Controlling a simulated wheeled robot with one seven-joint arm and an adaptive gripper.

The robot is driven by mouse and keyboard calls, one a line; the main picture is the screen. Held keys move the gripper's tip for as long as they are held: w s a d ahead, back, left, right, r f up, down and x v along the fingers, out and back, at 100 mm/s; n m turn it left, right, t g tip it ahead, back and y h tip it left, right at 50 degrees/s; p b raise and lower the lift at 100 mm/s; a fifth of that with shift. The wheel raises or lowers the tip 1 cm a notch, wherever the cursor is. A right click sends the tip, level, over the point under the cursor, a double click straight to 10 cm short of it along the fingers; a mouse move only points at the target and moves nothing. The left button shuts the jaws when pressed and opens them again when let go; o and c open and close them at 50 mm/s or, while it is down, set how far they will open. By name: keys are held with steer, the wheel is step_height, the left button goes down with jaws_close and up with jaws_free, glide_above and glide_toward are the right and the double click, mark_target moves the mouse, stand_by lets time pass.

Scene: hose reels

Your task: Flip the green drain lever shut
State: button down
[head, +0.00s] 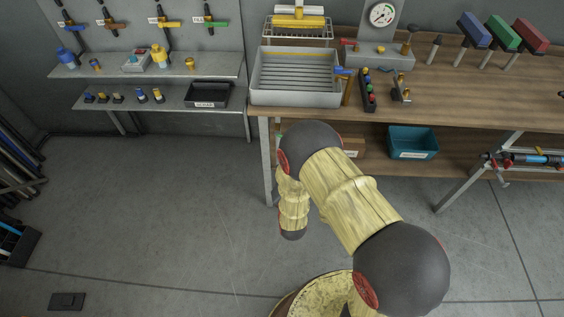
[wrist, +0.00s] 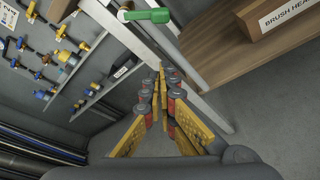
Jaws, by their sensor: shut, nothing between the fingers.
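A green lever (wrist: 150,15) shows at the top edge of the wrist view, beside the grey bench frame. It runs sideways from a pale round pivot at its left end. In the head view my arm covers that area, and I cannot clearly make the lever out there. My gripper (wrist: 160,76) has yellow fingers with red and grey joints, and its tips meet with nothing between them. The tips lie below the lever in the wrist picture, apart from it. In the head view the gripper is hidden behind my arm.
A grey slatted basin (head: 297,99) sits at the left end of the wooden bench (head: 480,92). A teal bin (head: 412,143) and a brown box (wrist: 275,18) are on the lower shelf. Wall shelves (head: 160,101) hold fittings at the left. Open floor lies below them.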

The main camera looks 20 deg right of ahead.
steer(key=b+x, duration=0.4)
steer(key=x, duration=0.6)
steer(key=shift+s+d+r+b, duration=0.15)
steer(key=shift+s+d+r, duration=0.2)
steer(key=shift+d+r, duration=0.35)
steer(key=shift+s+d+r+b, duration=0.15)
steer(key=shift+s+d+r, duration=0.25)
steer(key=shift+r, duration=0.5)
